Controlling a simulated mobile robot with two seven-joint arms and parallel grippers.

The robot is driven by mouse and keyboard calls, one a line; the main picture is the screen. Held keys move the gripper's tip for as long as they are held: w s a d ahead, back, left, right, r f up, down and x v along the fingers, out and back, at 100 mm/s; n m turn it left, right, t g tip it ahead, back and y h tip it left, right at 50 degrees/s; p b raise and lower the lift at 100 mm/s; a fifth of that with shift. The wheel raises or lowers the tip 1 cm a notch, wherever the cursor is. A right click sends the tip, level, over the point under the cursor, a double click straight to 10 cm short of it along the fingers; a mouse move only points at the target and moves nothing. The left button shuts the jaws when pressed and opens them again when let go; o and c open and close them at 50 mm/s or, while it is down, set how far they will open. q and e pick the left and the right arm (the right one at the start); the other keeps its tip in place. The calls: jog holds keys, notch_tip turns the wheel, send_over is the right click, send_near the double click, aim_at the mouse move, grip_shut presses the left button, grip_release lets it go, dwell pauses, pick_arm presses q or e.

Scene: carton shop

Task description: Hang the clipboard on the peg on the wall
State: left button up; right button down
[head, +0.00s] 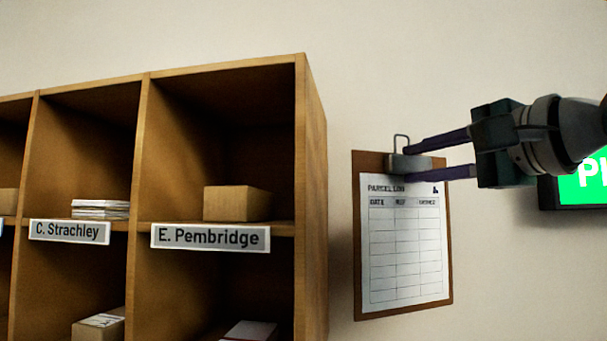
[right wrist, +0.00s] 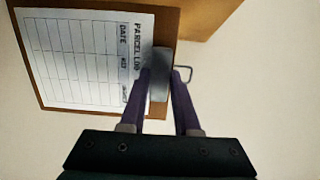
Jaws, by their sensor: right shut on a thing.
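The clipboard (head: 357,240) is brown with a white "PARCEL LOG" sheet and a metal clip with a wire loop at its top. It hangs close in front of the wall, nearly upright with a slight tilt. My right gripper (head: 412,160) comes in from the right and is shut on the metal clip. In the right wrist view the purple fingers (right wrist: 164,82) close on the clip, with the board (right wrist: 28,75) to the left and the wire loop on the right. No peg can be made out in either view. My left gripper is not in view.
A wooden pigeonhole cabinet (head: 312,180) stands just left of the clipboard, holding boxes and papers, with name labels. A green lit screen (head: 585,185) is on the wall at right, behind my right arm. The wall (head: 400,60) above the clipboard is bare.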

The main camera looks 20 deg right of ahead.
jog(key=shift+w+d, duration=0.15)
jog(key=shift+d, duration=0.05)
jog(key=shift+w+d, duration=0.15)
jog(key=shift+w, duration=0.05)
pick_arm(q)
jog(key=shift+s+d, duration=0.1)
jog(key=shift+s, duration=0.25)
pick_arm(e)
jog(key=w+d+f, duration=0.1)
jog(key=w+d, duration=0.3)
jog(key=w, duration=0.3)
jog(key=shift+d+f, duration=0.15)
jog(key=shift+f, duration=0.2)
dwell(0.5)
